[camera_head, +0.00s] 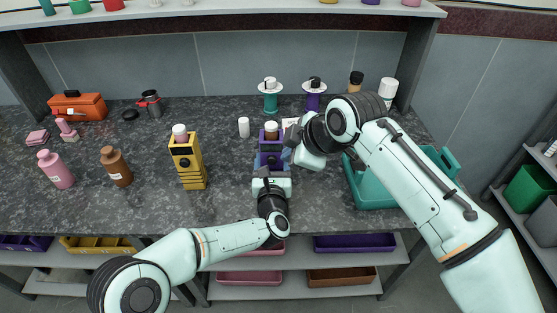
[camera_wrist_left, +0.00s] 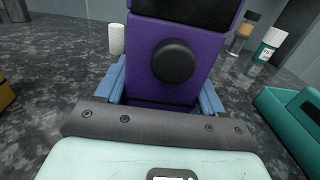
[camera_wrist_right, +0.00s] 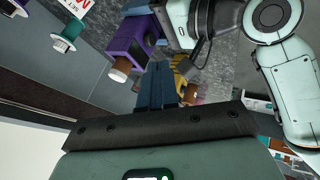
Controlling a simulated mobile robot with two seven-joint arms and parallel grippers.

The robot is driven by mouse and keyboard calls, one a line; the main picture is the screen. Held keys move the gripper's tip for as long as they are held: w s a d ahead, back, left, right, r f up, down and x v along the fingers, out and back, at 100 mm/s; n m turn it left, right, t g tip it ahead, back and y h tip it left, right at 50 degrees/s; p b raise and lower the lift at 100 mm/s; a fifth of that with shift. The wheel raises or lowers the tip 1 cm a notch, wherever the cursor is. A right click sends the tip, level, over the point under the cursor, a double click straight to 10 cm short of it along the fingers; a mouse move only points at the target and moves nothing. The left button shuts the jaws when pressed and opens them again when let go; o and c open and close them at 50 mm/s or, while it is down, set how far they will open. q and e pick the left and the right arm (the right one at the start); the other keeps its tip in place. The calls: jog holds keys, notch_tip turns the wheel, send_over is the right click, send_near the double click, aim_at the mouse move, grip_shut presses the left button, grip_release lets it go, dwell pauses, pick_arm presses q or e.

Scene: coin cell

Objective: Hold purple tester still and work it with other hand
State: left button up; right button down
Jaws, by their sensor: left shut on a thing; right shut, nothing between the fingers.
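The purple tester (camera_head: 270,146) stands upright on the dark counter, with a brown-and-white piece on its top. In the left wrist view its purple body (camera_wrist_left: 205,55) shows a round black knob (camera_wrist_left: 173,62). My left gripper (camera_head: 271,165) is shut on its lower body, with one blue finger on each side. My right gripper (camera_head: 287,154) is shut and empty, close beside the tester on the right. In the right wrist view my right gripper's blue fingers (camera_wrist_right: 156,85) are together, and the tester (camera_wrist_right: 127,38) lies just beyond them. Whether they touch it is unclear.
A similar yellow tester (camera_head: 187,160) stands to the left. A white cylinder (camera_head: 244,127) is close behind the purple tester. Teal (camera_head: 270,102) and purple (camera_head: 312,102) spool-like stands are at the back. A teal container (camera_head: 362,190) lies right, under my right arm. Bottles and an orange toolbox (camera_head: 78,106) occupy the left.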

aim_at(274, 157)
pick_arm(q)
jog(key=shift+r, duration=0.1)
pick_arm(e)
jog(key=x, duration=1)
jog(key=shift+w, duration=0.95)
pick_arm(q)
jog(key=shift+d, duration=0.1)
pick_arm(e)
jog(key=shift+w+d, duration=0.2)
jog(key=shift+w, duration=0.05)
pick_arm(q)
jog(key=shift+s, duration=0.1)
pick_arm(e)
jog(key=shift+d+r, duration=0.1)
pick_arm(q)
jog(key=shift+f, duration=0.2)
pick_arm(e)
jog(key=v, duration=1)
jog(key=shift+s+a, duration=0.15)
jog(key=shift+a, duration=0.15)
pick_arm(q)
jog(key=shift+a, duration=0.2)
pick_arm(e)
jog(key=shift+r, duration=0.1)
